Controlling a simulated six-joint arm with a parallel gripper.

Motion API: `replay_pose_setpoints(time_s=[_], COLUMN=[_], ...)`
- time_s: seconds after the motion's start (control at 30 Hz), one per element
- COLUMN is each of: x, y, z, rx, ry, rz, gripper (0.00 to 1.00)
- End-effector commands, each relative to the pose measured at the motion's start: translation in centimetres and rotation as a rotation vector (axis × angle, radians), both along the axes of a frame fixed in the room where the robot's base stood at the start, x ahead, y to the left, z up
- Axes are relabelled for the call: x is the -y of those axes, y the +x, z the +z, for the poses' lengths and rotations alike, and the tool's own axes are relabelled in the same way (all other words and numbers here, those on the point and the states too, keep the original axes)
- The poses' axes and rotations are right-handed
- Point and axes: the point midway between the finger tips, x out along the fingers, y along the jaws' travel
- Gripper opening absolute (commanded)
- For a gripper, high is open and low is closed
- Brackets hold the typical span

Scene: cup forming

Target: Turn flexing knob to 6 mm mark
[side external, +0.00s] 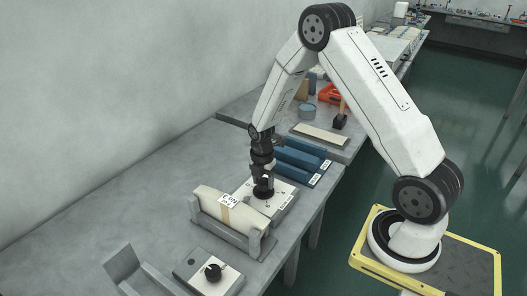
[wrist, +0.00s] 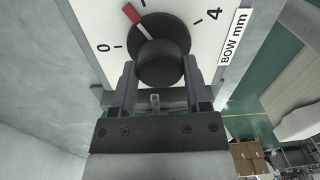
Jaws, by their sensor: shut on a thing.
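The round black knob (wrist: 160,58) sits on a white dial plate marked "BOW mm" (wrist: 233,37). My gripper (wrist: 158,80) is shut on the knob, with one finger on either side of it. The knob's red pointer (wrist: 131,13) lies between the tick at 0 and an unnumbered tick at the top edge, closer to the latter. The 0 and 4 show in the wrist view; no 6 mark is in sight there. In the side view my gripper (side external: 263,190) points down onto the white dial plate (side external: 280,205), hiding most of the knob.
A cream piece with a paper label (side external: 213,200) sits in a grey holder (side external: 237,238) beside the dial. A second black knob (side external: 213,272) is on a grey box in front. Blue labelled blocks (side external: 301,160) lie behind. The table's right edge is close.

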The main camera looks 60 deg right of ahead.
Motion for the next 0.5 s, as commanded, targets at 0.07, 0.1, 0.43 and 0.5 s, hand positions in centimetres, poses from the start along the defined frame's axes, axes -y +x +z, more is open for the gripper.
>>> replay_pose_setpoints(time_s=[0.07,0.1,0.43,0.5], x=[0.0,-0.01,0.01,0.02], y=[0.02,0.02,0.04,0.05], z=[0.04,0.04,0.06,0.06], rx=[0.0,0.0,-0.001,-0.001], ry=[0.001,0.001,0.0,0.0], rz=[-0.038,-0.062,-0.324,-0.39], gripper=[0.01,0.01,0.01,0.01])
